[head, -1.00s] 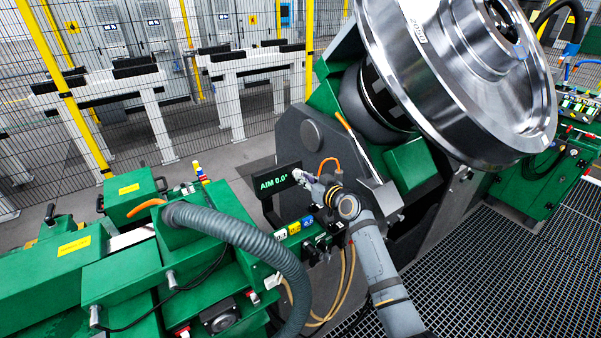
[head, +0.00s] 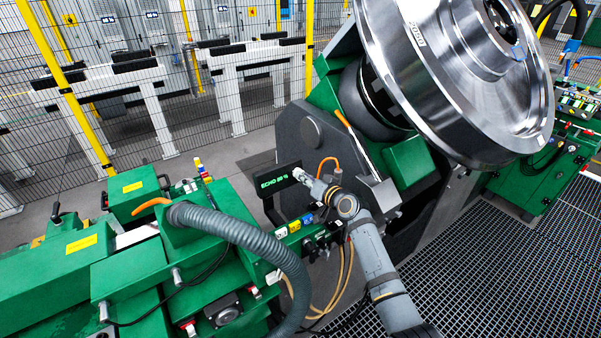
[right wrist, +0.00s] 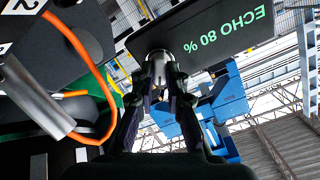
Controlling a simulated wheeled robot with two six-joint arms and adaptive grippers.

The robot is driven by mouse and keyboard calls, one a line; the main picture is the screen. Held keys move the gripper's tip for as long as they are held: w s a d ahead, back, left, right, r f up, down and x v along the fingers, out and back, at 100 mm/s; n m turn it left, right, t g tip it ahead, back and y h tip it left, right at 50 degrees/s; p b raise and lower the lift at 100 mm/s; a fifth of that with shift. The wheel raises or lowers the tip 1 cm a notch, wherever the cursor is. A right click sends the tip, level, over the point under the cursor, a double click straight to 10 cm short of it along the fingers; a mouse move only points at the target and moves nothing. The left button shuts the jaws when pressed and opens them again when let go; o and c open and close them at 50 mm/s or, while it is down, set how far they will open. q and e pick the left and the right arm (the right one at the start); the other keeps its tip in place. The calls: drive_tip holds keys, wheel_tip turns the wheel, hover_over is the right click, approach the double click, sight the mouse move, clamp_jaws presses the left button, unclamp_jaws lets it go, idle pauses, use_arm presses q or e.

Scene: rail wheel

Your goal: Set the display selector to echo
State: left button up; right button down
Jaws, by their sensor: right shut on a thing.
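The display (head: 274,181) is a small dark panel reading ECHO with a percent value in green. In the right wrist view the display (right wrist: 235,40) shows upside down and reads ECHO 80 %. The selector knob (right wrist: 160,57) is a small silvery cylinder at the panel's lower edge. My right gripper (head: 302,176) reaches the panel's right end. In the right wrist view my right gripper (right wrist: 167,75) has its fingers shut on the knob, partly covering it. My left gripper does not show in the views.
A large shiny rail wheel (head: 455,75) is mounted above and to the right of my right arm. A green machine (head: 150,260) with a thick grey hose (head: 245,235) lies at left. An orange cable (right wrist: 95,80) loops beside the gripper. Mesh fencing stands behind.

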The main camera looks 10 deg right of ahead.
drive_tip(key=shift+m+p, duration=0.6)
drive_tip(key=shift+m, duration=1.8)
drive_tip(key=shift+m, duration=0.5)
drive_tip(key=c, duration=1.2)
unclamp_jaws()
drive_tip(key=shift+v, duration=3.55)
